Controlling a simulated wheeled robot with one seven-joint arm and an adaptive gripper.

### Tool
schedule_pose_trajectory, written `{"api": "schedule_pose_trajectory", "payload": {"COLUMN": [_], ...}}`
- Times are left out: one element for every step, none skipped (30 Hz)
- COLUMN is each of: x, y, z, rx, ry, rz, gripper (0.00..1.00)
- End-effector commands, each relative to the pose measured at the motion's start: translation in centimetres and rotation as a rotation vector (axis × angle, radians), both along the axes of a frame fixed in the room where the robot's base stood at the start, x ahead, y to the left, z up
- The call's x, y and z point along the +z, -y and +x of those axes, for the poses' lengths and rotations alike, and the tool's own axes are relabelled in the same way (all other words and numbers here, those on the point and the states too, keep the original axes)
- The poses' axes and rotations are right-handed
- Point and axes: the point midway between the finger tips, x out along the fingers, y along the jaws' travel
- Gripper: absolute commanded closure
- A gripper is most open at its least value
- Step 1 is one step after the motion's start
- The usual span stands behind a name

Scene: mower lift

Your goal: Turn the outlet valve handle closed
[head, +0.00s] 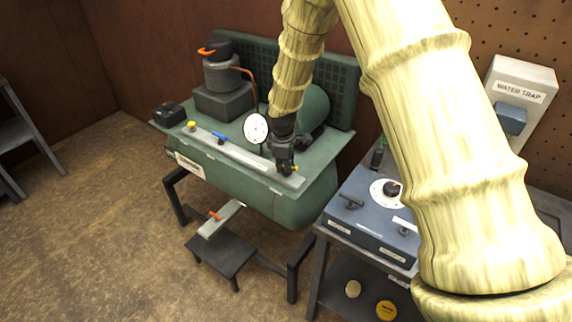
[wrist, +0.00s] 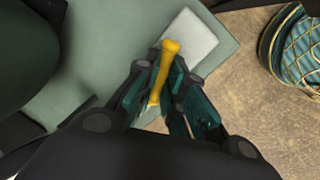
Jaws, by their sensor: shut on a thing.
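My gripper (head: 284,168) reaches down from above to the right end of the grey strip on top of the green compressor (head: 255,195). In the wrist view my gripper (wrist: 172,105) has its fingers shut around a yellow lever handle (wrist: 169,58), whose rounded end sticks out past the fingertips. Only a bit of this yellow handle (head: 295,168) shows in the head view beside the fingers. It appears to be the outlet valve handle, but no label on it is readable. The valve body under the handle is mostly hidden by my gripper.
A pressure gauge (head: 256,128) stands close left of my gripper. A blue handle (head: 218,137) and a yellow knob (head: 191,126) sit farther left on the strip. An orange handle (head: 215,215) is below the tank. A blue control box (head: 372,215) stands at the right.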

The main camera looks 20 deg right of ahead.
Motion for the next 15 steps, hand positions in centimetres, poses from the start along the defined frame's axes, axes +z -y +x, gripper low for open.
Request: {"api": "schedule_pose_trajectory", "payload": {"x": [0.12, 0.13, 0.14, 0.14, 0.14, 0.14, 0.15, 0.15, 0.15, 0.16, 0.16, 0.18, 0.18, 0.19, 0.19], "y": [-0.31, -0.29, -0.30, -0.32, -0.33, -0.32, -0.33, -0.33, -0.33, -0.32, -0.31, -0.30, -0.29, -0.28, -0.28], "z": [0.20, 0.24, 0.27, 0.29, 0.30, 0.32, 0.33, 0.35, 0.38, 0.41, 0.42, 0.44, 0.46, 0.47, 0.49], "rx": [-0.037, -0.062, -0.094, -0.120, -0.142, -0.172, -0.193, -0.213, -0.238, -0.255, -0.272, -0.292, -0.307, -0.320, -0.334], "ry": [0.004, 0.004, 0.005, 0.004, 0.004, 0.004, 0.005, 0.005, 0.005, 0.006, 0.006, 0.007, 0.006, 0.007, 0.007], "rz": [0.001, 0.001, 0.001, 0.001, 0.002, 0.001, 0.002, 0.003, 0.003, 0.003, 0.002, 0.003, 0.003, 0.003, 0.003], "gripper": [1.00, 1.00, 1.00, 1.00, 1.00, 1.00, 1.00, 1.00, 1.00, 1.00, 1.00, 1.00, 1.00, 1.00, 1.00]}}
